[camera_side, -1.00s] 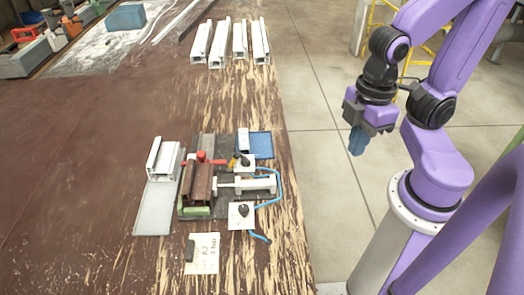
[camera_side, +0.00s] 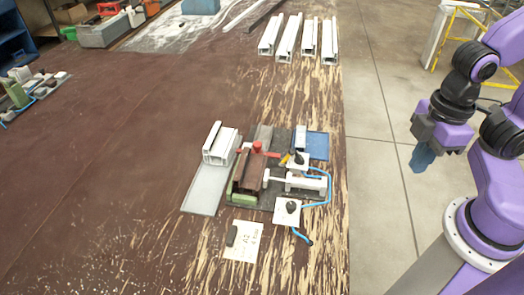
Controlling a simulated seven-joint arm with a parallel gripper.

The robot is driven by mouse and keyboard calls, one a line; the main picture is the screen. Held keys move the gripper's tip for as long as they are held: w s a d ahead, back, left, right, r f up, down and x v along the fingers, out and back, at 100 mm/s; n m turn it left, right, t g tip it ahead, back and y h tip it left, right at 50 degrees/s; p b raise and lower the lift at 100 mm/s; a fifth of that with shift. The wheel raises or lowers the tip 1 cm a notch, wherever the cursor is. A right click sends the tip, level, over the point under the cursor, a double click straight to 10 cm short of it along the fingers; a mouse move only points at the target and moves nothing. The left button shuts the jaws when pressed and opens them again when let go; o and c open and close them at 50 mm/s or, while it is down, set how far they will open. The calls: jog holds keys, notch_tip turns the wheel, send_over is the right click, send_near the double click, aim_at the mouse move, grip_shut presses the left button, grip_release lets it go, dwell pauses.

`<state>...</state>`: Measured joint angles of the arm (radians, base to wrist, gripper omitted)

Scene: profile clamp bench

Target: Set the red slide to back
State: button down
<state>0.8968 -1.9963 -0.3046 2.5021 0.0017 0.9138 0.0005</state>
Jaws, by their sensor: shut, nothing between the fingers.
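The red slide (camera_side: 257,147) is a small red knob with a short red bar, near the top end of a brown profile (camera_side: 251,170) in the clamp fixture. Its exact position along its travel is too small to tell. The fixture's dark base plate (camera_side: 268,198) lies on the bench. My gripper (camera_side: 422,160) has blue fingers pointing down. It is shut and empty, off the right side of the bench over the floor, well apart from the slide.
A grey plate (camera_side: 204,190) with a white profile (camera_side: 220,145) lies left of the fixture. A white cylinder (camera_side: 305,182), blue hoses and a blue tray (camera_side: 317,146) are on its right. A printed card (camera_side: 243,241) lies in front. Several white profiles (camera_side: 307,40) lie farther back.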

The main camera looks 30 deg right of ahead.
dwell(0.4)
jog(key=c, duration=1.5)
grip_release()
jog(key=o, duration=0.5)
jog(key=shift+w+a, duration=0.2)
jog(key=shift+o, duration=0.6)
jog(key=w+a+r, duration=0.2)
jog(key=w+a, duration=0.3)
jog(key=w, duration=0.4)
jog(key=w+a+r+m, duration=0.1)
jog(key=w+a, duration=0.5)
jog(key=w, duration=0.3)
jog(key=shift+w+r, duration=0.2)
jog(key=shift+r, duration=0.15)
send_over(258, 144)
jog(key=f, duration=0.1)
jog(key=shift+m+h, duration=0.3)
jog(key=shift+m, duration=0.1)
notch_tip(258, 144, down, 17)
jog(key=shift+r, duration=0.1)
